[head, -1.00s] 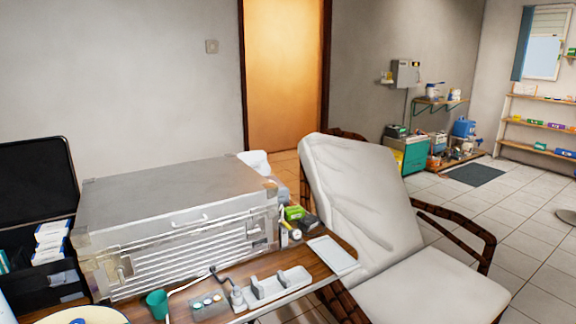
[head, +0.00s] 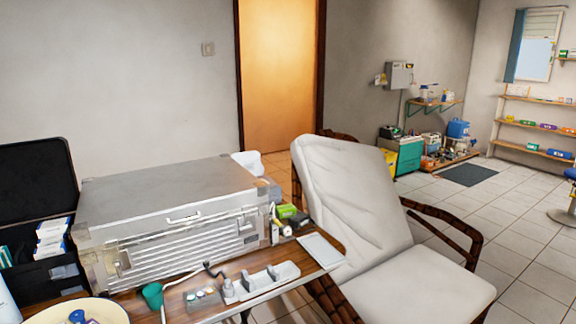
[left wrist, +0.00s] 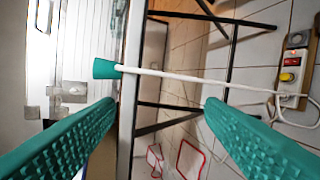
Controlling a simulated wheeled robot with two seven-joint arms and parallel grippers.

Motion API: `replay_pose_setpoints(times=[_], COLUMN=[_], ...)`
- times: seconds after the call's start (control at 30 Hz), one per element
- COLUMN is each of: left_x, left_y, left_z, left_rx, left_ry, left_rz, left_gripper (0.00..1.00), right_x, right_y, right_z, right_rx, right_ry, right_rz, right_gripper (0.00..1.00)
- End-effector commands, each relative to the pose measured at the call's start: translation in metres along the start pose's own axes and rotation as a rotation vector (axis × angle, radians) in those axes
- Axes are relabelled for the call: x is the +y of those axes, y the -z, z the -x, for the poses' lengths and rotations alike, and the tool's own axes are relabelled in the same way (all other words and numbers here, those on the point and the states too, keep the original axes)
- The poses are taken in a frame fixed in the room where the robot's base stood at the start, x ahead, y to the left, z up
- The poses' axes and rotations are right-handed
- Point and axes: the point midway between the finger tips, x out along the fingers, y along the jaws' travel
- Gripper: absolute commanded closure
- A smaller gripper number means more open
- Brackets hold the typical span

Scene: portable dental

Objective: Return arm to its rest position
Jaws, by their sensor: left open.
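My left gripper (left wrist: 161,101) shows in the left wrist view as two green textured fingers. They are spread wide apart with nothing held between them. A green cup-shaped piece (left wrist: 104,68) lies beyond the left fingertip, with a white cord running right from it across the view. It appears apart from the fingers, though the depth is hard to judge. Neither of my grippers shows in the head view. My right gripper is in neither view.
A silver metal case (head: 170,205) stands on the wooden table, with a green cup (head: 153,296), a grey holder (head: 268,281) and a white tray (head: 321,250) in front or beside it. A cream reclining chair (head: 360,205) stands right of the table. Tiled floor beyond is open.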

Motion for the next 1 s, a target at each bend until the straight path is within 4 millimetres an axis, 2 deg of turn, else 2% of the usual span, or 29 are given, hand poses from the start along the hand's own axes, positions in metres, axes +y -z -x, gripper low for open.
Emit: replay_pose_setpoints(times=[0.17, 0.27, 0.3, 0.4, 0.5, 0.6, 0.7, 0.8, 0.9, 1.0], left_x=[-0.090, -0.159, -0.187, -0.252, -0.308, -0.352, -0.382, -0.400, -0.408, -0.412], left_y=[0.004, 0.015, 0.022, 0.044, 0.074, 0.108, 0.141, 0.168, 0.184, 0.190], left_z=[0.009, 0.029, 0.040, 0.075, 0.120, 0.168, 0.212, 0.246, 0.267, 0.275], left_rx=[-0.023, -0.008, 0.009, 0.072, 0.169, 0.291, 0.416, 0.518, 0.583, 0.611], left_ry=[0.220, 0.391, 0.461, 0.624, 0.771, 0.887, 0.965, 1.008, 1.027, 1.034], left_rz=[0.104, 0.199, 0.240, 0.343, 0.446, 0.541, 0.620, 0.675, 0.708, 0.723], left_gripper=[0.36, 0.36, 0.36, 0.36, 0.36, 0.36, 0.36, 0.36, 0.36, 0.36], right_x=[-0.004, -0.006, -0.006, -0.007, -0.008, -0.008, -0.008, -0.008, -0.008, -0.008], right_y=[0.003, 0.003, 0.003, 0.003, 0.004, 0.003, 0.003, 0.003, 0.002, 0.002], right_z=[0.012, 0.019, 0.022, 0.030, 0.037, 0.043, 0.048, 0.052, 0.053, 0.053], right_rx=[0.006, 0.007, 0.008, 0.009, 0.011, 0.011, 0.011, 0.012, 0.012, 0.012], right_ry=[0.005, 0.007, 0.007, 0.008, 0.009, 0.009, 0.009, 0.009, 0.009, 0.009], right_rz=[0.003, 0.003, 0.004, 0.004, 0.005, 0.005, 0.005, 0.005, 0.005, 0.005], right_gripper=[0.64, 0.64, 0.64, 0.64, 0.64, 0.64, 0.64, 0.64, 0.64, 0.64])
